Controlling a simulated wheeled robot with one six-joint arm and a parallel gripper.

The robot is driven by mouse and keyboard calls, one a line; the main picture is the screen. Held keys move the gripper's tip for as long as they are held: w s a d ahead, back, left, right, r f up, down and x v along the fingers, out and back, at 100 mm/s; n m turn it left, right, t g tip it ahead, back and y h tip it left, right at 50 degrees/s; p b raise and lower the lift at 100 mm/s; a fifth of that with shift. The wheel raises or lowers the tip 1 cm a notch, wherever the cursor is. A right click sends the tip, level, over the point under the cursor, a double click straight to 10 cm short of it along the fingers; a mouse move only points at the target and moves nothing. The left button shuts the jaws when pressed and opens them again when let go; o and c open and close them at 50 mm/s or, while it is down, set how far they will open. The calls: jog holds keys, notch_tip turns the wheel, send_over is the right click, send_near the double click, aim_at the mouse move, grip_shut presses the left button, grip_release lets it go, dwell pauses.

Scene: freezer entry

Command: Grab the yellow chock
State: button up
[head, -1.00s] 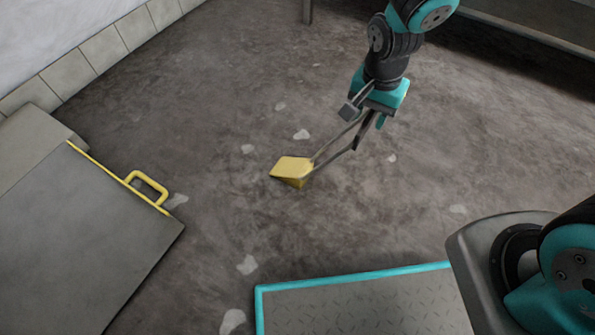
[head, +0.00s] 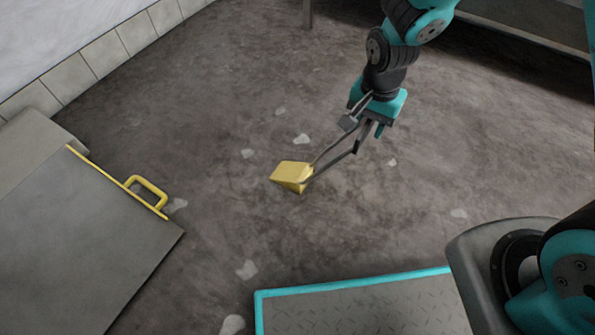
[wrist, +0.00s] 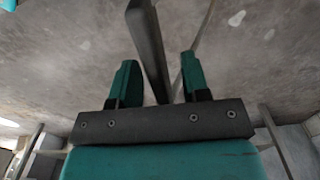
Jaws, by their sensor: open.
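The yellow chock (head: 289,173) is a small wedge on the grey floor in the middle of the head view, slightly tilted. Two thin dark rods (head: 333,165) run from its right side up to my gripper (head: 368,136); I cannot tell whether they touch the fingers. My gripper is up and to the right of the wedge. In the wrist view, my gripper (wrist: 159,58) has its two teal fingers apart, with a dark bar (wrist: 148,45) between them and a thinner grey rod (wrist: 197,45) beside it. The yellow wedge is not in the wrist view.
A grey ramp plate with a yellow edge and yellow handle (head: 149,190) lies at the left. A teal-edged tread plate (head: 360,305) is at the bottom. A tiled kerb (head: 70,78) runs along the upper left wall. The floor around the chock is clear, with pale patches.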

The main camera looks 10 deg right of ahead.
jog(key=shift+c, duration=0.4)
grip_shut()
dwell(0.9)
